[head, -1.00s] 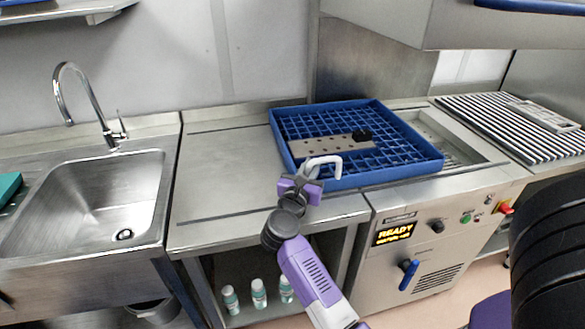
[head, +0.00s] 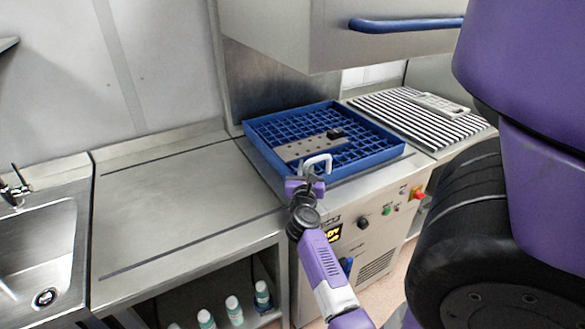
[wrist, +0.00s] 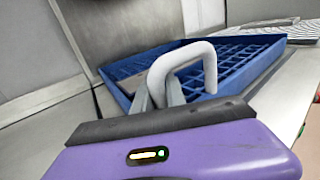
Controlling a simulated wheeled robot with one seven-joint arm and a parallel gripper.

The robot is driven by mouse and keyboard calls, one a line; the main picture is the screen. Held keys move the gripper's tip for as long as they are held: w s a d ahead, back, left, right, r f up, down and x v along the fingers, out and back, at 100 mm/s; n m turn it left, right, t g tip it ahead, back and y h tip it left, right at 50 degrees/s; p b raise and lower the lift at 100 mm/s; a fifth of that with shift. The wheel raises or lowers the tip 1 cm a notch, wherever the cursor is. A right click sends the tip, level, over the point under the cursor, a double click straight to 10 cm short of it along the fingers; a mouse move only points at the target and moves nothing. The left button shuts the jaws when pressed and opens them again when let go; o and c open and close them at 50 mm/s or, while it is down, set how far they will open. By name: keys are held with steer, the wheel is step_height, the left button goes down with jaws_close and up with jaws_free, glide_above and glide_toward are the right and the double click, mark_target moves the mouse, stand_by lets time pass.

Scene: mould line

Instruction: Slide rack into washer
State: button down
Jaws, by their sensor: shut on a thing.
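The blue rack (head: 385,157) with a grid floor lies flat on the washer bed, below the raised hood (head: 300,35). A metal plate with holes (head: 300,149) and a small black part (head: 336,133) lie in it. My gripper (head: 306,181) is at the rack's near left corner, shut on a pale loop handle (head: 319,160). The handle also shows in the wrist view (wrist: 184,52), with the rack (wrist: 262,72) behind it. Where the handle joins the rack is unclear. The washer (head: 376,226) has a control panel, partly hidden by my arm.
A bare steel counter (head: 180,205) lies left of the rack, with a sink (head: 45,250) farther left. A striped roller surface (head: 400,112) with a pale plate (head: 440,104) lies to the right. Bottles (head: 233,308) stand on the shelf below.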

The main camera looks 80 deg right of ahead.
steer(key=shift+s+d, duration=0.75)
steer(key=shift+s, duration=0.4)
steer(key=c, duration=1.4)
jaws_free()
steer(key=shift+d, duration=0.1)
steer(key=shift+o, duration=0.2)
steer(key=shift+a, duration=0.2)
steer(key=a+b, duration=0.1)
steer(key=a, duration=0.6)
steer(key=shift+s+a, duration=0.15)
steer(key=shift+a, duration=0.05)
